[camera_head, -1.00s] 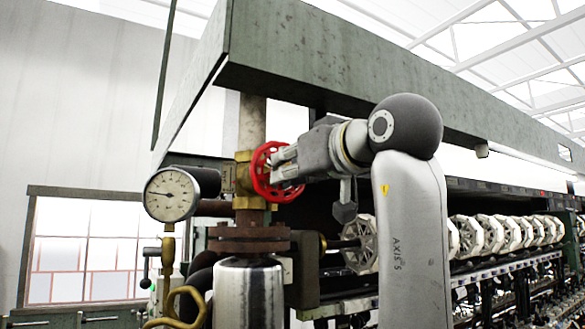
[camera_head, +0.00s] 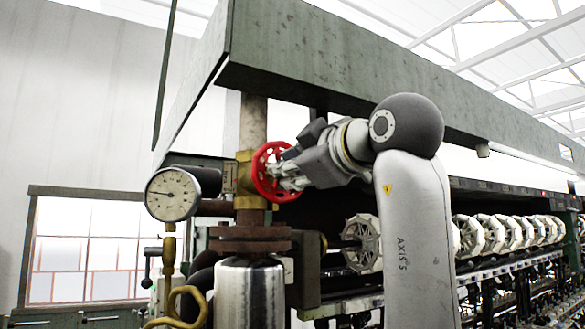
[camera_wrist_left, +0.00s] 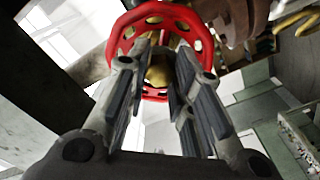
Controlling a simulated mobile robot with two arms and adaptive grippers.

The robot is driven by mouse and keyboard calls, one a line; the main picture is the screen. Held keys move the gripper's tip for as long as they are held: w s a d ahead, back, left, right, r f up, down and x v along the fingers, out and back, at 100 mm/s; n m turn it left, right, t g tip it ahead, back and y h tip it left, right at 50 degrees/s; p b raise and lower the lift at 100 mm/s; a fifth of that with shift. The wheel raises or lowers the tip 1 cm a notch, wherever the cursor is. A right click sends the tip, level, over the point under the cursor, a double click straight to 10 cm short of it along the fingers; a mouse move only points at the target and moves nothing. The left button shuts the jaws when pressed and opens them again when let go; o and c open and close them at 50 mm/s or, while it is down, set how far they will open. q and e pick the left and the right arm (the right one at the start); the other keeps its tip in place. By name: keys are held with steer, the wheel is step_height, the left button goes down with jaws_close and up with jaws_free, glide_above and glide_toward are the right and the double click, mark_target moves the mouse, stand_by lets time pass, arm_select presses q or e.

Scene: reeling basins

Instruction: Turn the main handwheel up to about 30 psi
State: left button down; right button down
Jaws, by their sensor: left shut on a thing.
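The red main handwheel (camera_head: 262,172) sits on a brass valve (camera_head: 243,178) on the vertical pipe. My left gripper (camera_head: 280,176) is at the wheel's right side, its fingers shut on the wheel. In the left wrist view the red wheel (camera_wrist_left: 205,57) lies across the fingertips, with the brass hub (camera_wrist_left: 158,72) between the fingers of my left gripper (camera_wrist_left: 160,62). The exact finger contact is partly hidden. The round white pressure gauge (camera_head: 172,196) is left of the valve. Its needle points left; its numbers are too small to read. My right gripper is not in view.
A green overhead beam (camera_head: 330,65) runs above my arm. A rusty flange (camera_head: 248,240) and a metal cylinder (camera_head: 248,295) stand below the valve. White reels (camera_head: 365,243) line the machine behind my arm.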

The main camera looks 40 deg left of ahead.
arm_select(q)
steer(key=n, duration=0.8)
steer(key=c, duration=1.4)
jaws_free()
steer(key=shift+o, duration=0.2)
steer(key=shift+d, duration=0.1)
steer(key=v, duration=0.7)
